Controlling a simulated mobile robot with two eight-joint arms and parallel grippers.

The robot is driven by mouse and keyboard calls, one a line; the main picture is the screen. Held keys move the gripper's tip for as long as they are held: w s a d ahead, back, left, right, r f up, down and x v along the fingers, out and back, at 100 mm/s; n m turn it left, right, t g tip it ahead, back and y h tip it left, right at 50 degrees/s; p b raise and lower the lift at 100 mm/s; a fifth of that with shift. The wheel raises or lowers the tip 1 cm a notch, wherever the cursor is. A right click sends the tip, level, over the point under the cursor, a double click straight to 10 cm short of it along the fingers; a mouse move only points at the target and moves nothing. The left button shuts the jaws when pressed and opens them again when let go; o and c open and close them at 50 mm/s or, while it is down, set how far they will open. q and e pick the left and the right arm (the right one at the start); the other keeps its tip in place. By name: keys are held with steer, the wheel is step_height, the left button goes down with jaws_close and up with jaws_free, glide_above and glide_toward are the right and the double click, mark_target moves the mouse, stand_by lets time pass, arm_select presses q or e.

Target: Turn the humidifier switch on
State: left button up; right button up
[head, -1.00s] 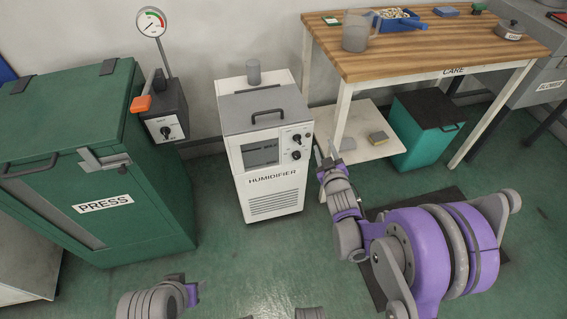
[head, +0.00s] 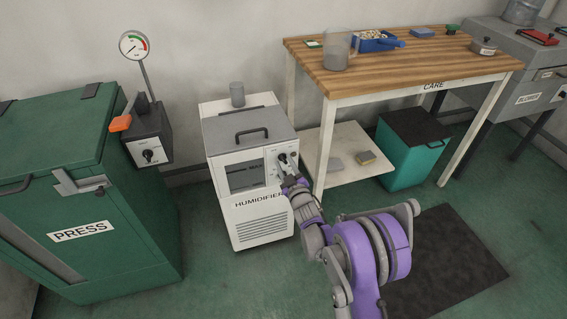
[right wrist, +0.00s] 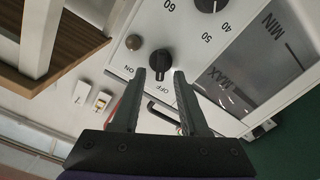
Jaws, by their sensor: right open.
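The white humidifier (head: 222,205) stands on the floor in the middle of the head view, with a grey lid, a window and a control panel on its front. Its dark switch knob (right wrist: 160,65) shows in the right wrist view beside ON and OFF labels; which label it points to is hard to tell. My right gripper (right wrist: 160,75) is open, its fingertips on either side of the knob; I cannot tell whether they touch it. In the head view the right gripper (head: 289,178) is at the panel and hides its lower part. My left gripper is out of view.
A larger dial knob (right wrist: 208,4) with numbers sits near the switch. A green press (head: 150,225) stands left, with a gauge box (head: 150,150). A wooden-topped care table (head: 400,62) stands right, its low shelf (head: 335,160) near my arm. A teal bin (head: 415,160) is beneath it.

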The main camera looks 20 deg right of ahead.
steer(key=shift+w, duration=0.65)
jaws_close()
steer(key=shift+m, duration=0.4)
steer(key=m, duration=0.3)
steer(key=m+b, duration=0.1)
steer(key=shift+d+m, duration=0.25)
steer(key=shift+m, duration=0.15)
steer(key=m, duration=0.6)
steer(key=shift+d+f, duration=0.1)
steer(key=shift+d, duration=0.2)
steer(key=shift+m, duration=0.3)
